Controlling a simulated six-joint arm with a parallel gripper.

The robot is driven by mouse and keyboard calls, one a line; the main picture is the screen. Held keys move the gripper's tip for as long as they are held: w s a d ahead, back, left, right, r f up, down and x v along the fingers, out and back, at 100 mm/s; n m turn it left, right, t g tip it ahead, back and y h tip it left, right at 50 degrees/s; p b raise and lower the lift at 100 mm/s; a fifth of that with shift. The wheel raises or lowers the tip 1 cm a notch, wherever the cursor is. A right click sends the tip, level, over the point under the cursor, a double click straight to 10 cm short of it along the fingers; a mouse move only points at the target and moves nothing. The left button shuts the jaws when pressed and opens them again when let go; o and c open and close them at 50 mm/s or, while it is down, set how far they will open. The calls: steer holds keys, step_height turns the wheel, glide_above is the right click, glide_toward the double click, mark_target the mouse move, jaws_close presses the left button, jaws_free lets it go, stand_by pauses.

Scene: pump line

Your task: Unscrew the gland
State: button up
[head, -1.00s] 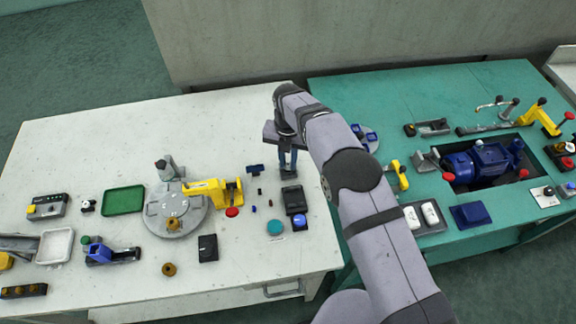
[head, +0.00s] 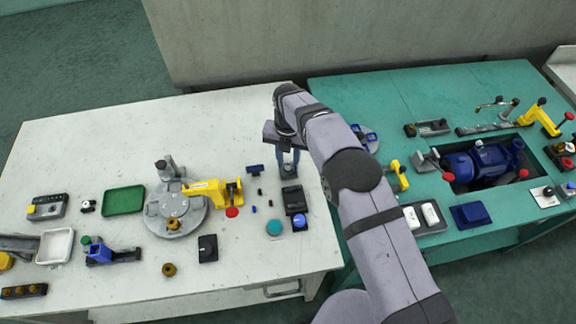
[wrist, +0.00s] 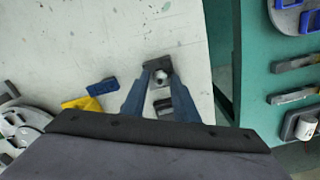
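My gripper (head: 288,172) points down over a small black block (head: 294,200) near the right side of the white table. In the wrist view, my two blue fingers (wrist: 160,72) stand on either side of a small round grey metal piece (wrist: 160,78), which may be the gland. A dark block (wrist: 158,64) shows around and behind it. I cannot tell whether the fingertips touch the round piece or whether it is off its seat. In the head view the fingers hide most of this spot.
A blue block (head: 254,169) and a teal disc (head: 274,228) lie close by. The green table (head: 370,90) with a blue pump (head: 482,160) is at the right. The white table's back is clear.

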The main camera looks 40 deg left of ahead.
steer(key=shift+r+p, duration=1.15)
steer(key=shift+r, duration=1.1)
